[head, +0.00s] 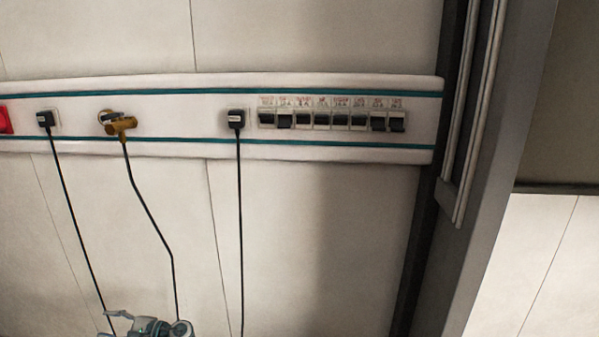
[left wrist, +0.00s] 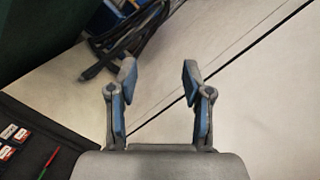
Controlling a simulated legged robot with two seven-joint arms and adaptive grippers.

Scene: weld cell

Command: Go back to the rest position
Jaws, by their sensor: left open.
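My left gripper (left wrist: 155,80) is open and empty in the left wrist view, with its two blue-padded fingers apart. Behind it are a pale panelled surface and a thin black cable that passes behind the fingers. In the head view my left gripper (head: 150,325) shows only in part at the bottom edge, below the wall strip and apart from it. My right gripper is in neither view.
A white wall strip (head: 350,148) carries a row of black breakers (head: 339,120), two black plugs (head: 45,119) (head: 236,119), a brass valve (head: 121,126) and a red item (head: 5,119). Cables hang down. A grey post (head: 500,170) stands right. A dark tray (left wrist: 70,125) lies lower left.

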